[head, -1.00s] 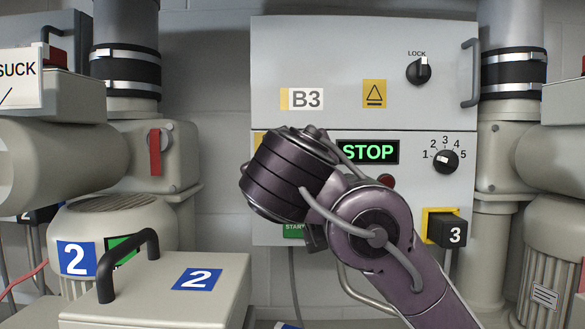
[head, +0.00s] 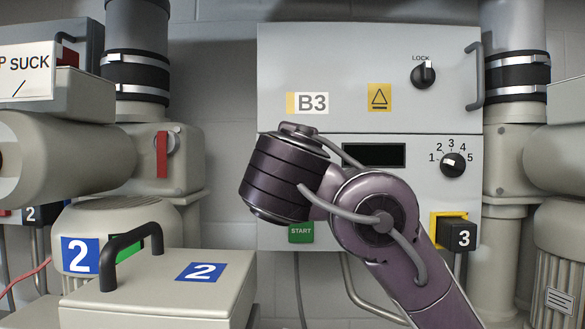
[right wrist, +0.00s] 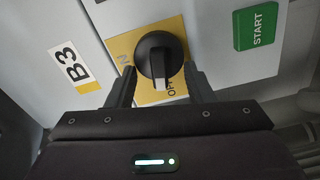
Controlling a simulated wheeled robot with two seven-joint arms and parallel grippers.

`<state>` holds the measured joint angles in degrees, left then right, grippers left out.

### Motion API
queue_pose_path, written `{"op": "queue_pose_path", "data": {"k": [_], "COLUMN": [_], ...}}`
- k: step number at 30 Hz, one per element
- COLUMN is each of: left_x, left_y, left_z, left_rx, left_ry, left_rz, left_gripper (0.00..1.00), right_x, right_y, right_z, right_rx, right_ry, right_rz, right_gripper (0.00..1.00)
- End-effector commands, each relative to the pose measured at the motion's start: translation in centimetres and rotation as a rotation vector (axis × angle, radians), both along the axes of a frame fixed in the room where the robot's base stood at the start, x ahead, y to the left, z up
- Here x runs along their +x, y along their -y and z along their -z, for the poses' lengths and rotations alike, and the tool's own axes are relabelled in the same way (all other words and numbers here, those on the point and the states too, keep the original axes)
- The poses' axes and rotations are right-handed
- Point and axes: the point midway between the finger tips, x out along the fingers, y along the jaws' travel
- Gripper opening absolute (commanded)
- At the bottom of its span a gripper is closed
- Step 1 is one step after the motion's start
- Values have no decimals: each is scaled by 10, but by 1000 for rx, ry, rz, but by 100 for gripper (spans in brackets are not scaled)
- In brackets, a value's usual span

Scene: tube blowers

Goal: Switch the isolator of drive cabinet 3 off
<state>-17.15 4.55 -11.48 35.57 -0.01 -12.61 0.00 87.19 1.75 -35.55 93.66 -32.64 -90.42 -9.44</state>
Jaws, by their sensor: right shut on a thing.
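The isolator's round black knob (right wrist: 156,52) sits on a yellow plate (right wrist: 174,24) in the right wrist view. Its pale-ended grip points at the OFF mark. My right gripper (right wrist: 160,70) is shut on the knob, a finger on each side. In the head view, drive cabinet 3 (head: 345,75) is the grey cabinet marked B3, with a dark display (head: 374,155). My right arm hides the isolator and the gripper there. My left gripper is not in view.
A green START button (head: 301,232), a numbered dial (head: 453,164), a LOCK knob (head: 423,76) and a black block marked 3 (head: 459,235) are on the cabinet front. A grey box with a black handle (head: 120,250) stands at the lower left.

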Motion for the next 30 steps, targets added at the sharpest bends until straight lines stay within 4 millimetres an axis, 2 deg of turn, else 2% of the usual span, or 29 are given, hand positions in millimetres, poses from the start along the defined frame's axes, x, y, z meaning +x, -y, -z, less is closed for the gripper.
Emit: {"op": "queue_pose_path", "data": {"k": [12, 29, 30], "left_x": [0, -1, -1], "left_y": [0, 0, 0], "left_z": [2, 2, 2], "left_rx": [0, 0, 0], "left_ry": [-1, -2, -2], "left_rz": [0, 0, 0], "left_gripper": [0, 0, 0], "right_x": [0, 0, 0], "right_y": [-1, -1, -1], "right_z": [3, 4, 4], "right_rx": [-201, -233, -233], "right_ry": [-1, -1, -1], "right_rz": [0, 0, 0], "right_gripper": [25, 24, 48]}}
